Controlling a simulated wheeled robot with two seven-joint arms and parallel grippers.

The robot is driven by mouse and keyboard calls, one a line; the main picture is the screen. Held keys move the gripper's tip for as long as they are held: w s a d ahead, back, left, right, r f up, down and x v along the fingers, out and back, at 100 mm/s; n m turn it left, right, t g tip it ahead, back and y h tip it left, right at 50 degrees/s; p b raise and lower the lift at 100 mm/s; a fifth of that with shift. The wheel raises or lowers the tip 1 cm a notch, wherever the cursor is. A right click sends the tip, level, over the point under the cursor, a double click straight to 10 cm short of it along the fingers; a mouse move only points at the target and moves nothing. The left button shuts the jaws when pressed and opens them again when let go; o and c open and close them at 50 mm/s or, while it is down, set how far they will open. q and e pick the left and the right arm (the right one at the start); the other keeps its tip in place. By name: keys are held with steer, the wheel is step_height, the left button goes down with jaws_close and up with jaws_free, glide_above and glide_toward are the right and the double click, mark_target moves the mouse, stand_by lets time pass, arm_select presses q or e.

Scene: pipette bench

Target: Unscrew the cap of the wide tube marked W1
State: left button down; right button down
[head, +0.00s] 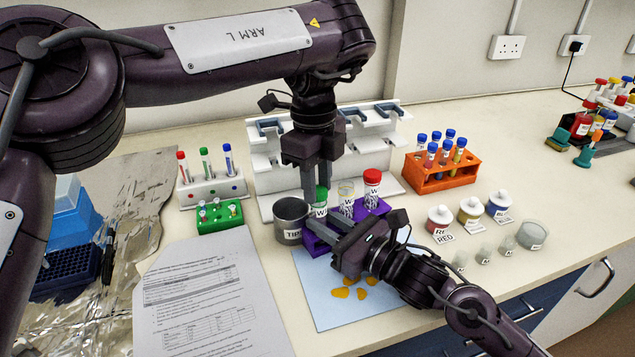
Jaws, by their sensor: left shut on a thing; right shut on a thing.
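The wide tube with a green cap (321,197) stands at the left end of the purple rack (378,211). Its white label (321,212) shows a W; the digit is not legible. My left gripper (318,184) points straight down from above and is shut on the green cap, its fingers covering part of it. My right gripper (325,228) comes in low from the right and is shut on the tube's body just below the label. Its fingers hide the tube's lower part and the front of the rack.
In the same rack stand an uncapped-looking tube (347,199) and a red-capped tube (371,190). A grey tips cup (290,218) is close on the left. A white stand (265,160) rises behind. A blue mat (330,309) with yellow pieces lies in front.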

arm_select(q)
steer(key=shift+r, duration=0.9)
steer(key=shift+w+a+r, duration=0.1)
steer(key=shift+w+r, duration=0.05)
steer(key=shift+r, duration=1.9)
arm_select(e)
steer(key=c, duration=1.1)
jaws_free()
